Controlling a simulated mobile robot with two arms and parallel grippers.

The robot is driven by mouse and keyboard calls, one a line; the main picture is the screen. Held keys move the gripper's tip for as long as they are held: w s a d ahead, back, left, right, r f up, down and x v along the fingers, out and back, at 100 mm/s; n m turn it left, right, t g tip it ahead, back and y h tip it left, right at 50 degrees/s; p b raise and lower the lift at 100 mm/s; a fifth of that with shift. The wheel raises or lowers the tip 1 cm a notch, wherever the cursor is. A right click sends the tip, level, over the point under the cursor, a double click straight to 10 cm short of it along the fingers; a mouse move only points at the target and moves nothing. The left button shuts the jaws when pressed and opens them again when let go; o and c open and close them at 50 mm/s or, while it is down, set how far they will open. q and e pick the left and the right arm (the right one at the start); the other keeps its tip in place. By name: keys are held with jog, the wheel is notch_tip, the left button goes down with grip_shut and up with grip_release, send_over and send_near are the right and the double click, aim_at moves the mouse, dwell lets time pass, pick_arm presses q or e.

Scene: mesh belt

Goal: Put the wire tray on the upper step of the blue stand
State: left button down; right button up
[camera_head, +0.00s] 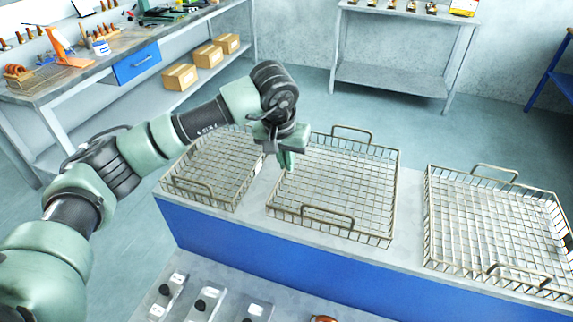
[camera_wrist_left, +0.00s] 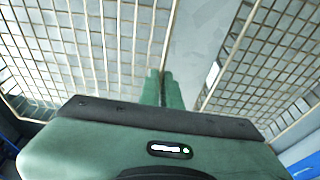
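Three wire trays rest on the pale top of a blue-fronted stand (camera_head: 230,238): a left one (camera_head: 215,165), a middle one (camera_head: 335,190) and a right one (camera_head: 500,235). The middle one has a raised handle at its front and back. My left gripper (camera_head: 287,160) is at the left rim of the middle tray. In the left wrist view its fingers (camera_wrist_left: 164,88) are close together at that tray's rim wire (camera_wrist_left: 168,45) and seem shut on it. The thin wire between the fingertips is mostly hidden. My right gripper is not in view.
A lower ledge (camera_head: 230,285) in front holds several grey devices with black knobs. A narrow gap with a white label (camera_wrist_left: 212,74) separates the middle and left trays. A workbench (camera_head: 75,75) with a blue drawer and boxes stands back left, a grey table (camera_head: 400,75) behind.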

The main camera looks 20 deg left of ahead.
pick_arm(q)
notch_tip(320, 180, down, 2)
jog(key=c, duration=1.6)
grip_release()
jog(key=b+v, duration=0.3)
jog(key=v, duration=0.7)
jog(key=shift+s+r, duration=0.1)
jog(key=shift+r, duration=0.3)
jog(key=shift+s+r, duration=0.15)
jog(key=shift+r, duration=0.45)
